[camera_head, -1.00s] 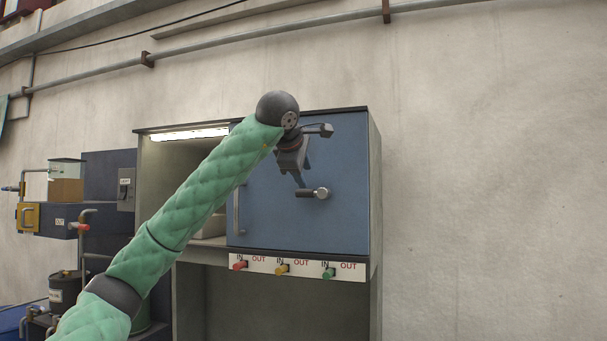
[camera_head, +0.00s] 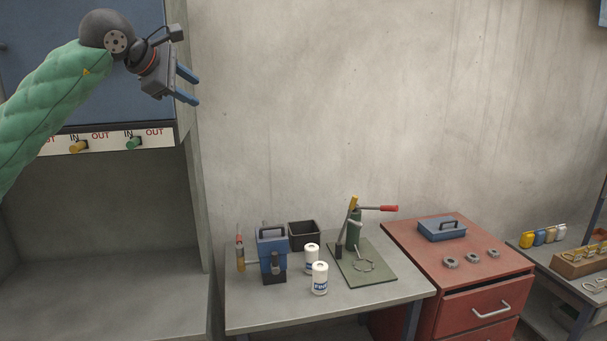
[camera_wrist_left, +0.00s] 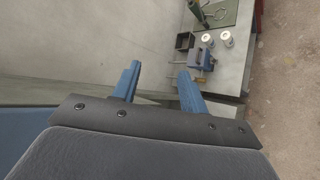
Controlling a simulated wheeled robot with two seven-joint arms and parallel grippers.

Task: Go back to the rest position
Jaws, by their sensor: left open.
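My left gripper (camera_head: 190,86) is at the upper left of the head view, in front of the right edge of the blue cabinet door (camera_head: 40,60). Its two blue fingers are apart with nothing between them. In the left wrist view the open fingers (camera_wrist_left: 157,88) point toward the wall and the table beyond, touching nothing. My green padded arm comes in from the left edge. My right gripper is in neither view.
A grey table (camera_head: 300,312) holds a blue device (camera_head: 271,250), white canisters (camera_head: 319,278), a black bin (camera_head: 303,235) and a green lever press (camera_head: 353,230). A red drawer cabinet (camera_head: 480,285) stands right of it. The wall above is clear.

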